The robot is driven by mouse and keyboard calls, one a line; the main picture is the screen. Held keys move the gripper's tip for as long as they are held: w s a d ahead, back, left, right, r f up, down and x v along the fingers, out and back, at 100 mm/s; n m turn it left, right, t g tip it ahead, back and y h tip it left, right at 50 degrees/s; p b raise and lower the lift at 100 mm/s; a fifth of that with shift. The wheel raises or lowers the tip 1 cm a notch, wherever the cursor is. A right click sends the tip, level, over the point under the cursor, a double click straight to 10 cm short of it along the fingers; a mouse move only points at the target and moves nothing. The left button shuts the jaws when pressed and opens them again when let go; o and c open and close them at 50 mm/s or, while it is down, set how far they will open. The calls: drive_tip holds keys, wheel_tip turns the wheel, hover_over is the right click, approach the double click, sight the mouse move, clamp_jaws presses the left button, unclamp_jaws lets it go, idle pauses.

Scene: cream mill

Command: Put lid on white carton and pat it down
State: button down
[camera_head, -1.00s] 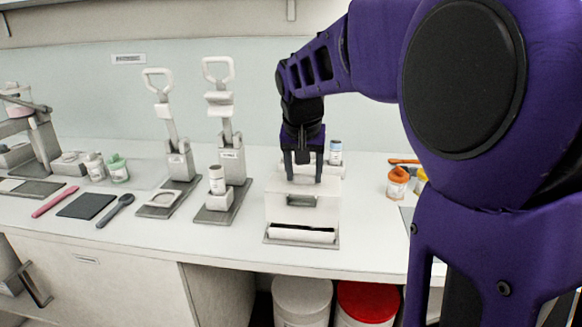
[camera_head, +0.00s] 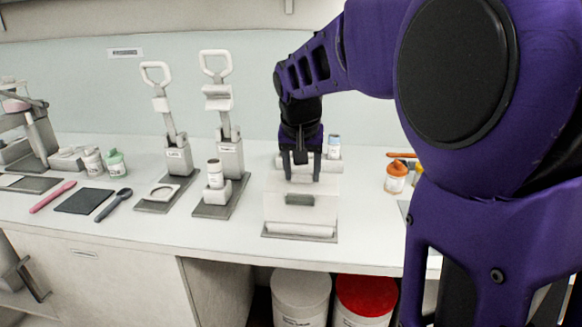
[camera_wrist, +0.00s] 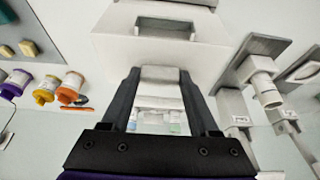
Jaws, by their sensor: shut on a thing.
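My gripper (camera_head: 302,178) points down over a white boxy unit (camera_head: 320,212) on a grey base plate. The unit has a recessed slot in its front. In the wrist view my gripper (camera_wrist: 158,73) is shut on a pale block (camera_wrist: 160,90) at the unit's top. I cannot tell whether this block is part of a lid. A small white jar (camera_head: 215,174) with a label stands on a lever press left of the unit. I cannot tell which thing is the white carton, and no separate lid is clear.
Two lever presses (camera_head: 172,160) (camera_head: 230,155) stand left of the unit. A dark mat (camera_head: 84,201) and a spoon (camera_head: 114,205) lie at left. The bench front (camera_head: 215,239) is clear.

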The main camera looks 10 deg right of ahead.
drive_tip(key=shift+f, duration=0.75)
idle(0.8)
drive_tip(key=shift+c, duration=0.3)
unclamp_jaws()
drive_tip(key=shift+o, duration=0.3)
drive_tip(key=shift+r, duration=0.1)
drive_tip(key=shift+r+p, duration=2.75)
drive_tip(key=shift+r, duration=0.7)
drive_tip(key=shift+f, duration=0.1)
